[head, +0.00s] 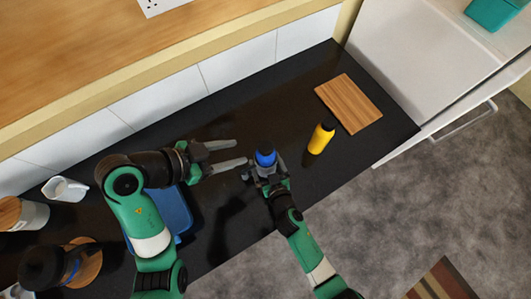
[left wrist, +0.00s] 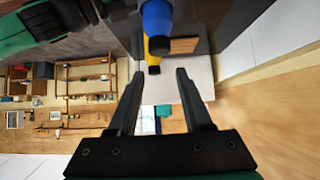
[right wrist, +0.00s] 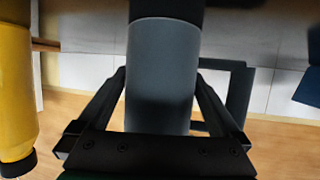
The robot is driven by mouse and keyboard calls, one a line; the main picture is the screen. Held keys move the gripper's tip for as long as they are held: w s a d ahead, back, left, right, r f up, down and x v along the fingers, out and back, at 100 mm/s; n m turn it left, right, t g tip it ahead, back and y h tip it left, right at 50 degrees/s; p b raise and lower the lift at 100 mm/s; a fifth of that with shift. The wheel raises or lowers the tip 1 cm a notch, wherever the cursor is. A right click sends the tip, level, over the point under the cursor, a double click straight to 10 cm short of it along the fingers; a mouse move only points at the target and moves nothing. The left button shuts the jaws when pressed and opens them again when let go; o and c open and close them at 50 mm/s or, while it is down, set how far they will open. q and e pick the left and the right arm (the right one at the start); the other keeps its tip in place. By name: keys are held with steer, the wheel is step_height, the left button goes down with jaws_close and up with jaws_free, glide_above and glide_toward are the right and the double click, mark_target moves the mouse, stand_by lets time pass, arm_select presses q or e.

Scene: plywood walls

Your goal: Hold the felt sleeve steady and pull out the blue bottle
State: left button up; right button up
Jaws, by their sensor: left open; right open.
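The blue bottle (head: 265,157) stands on the dark counter, its blue top showing above my right gripper (head: 267,178). The grey felt sleeve (right wrist: 161,70) fills the middle of the right wrist view, between the open fingers of my right gripper. I cannot tell whether they touch it. The blue bottle is hidden in that view. My left gripper (head: 243,153) is open and empty, just left of the blue bottle, fingers pointing toward it. In the left wrist view the blue bottle (left wrist: 157,20) is ahead, beyond the gap between the left fingertips (left wrist: 157,74).
A yellow bottle (head: 319,140) stands right of the blue one, near a wooden board (head: 349,103). A blue tray (head: 176,212) lies partly under my left arm. A white pitcher (head: 64,189) and a canister (head: 22,214) are at far left. The tiled wall (head: 238,65) bounds the back.

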steer(key=shift+w+f, duration=0.1)
steer(key=shift+w, duration=0.05)
steer(key=c, duration=1)
arm_select(q)
steer(key=o, duration=0.6)
arm_select(e)
steer(key=shift+c, duration=0.4)
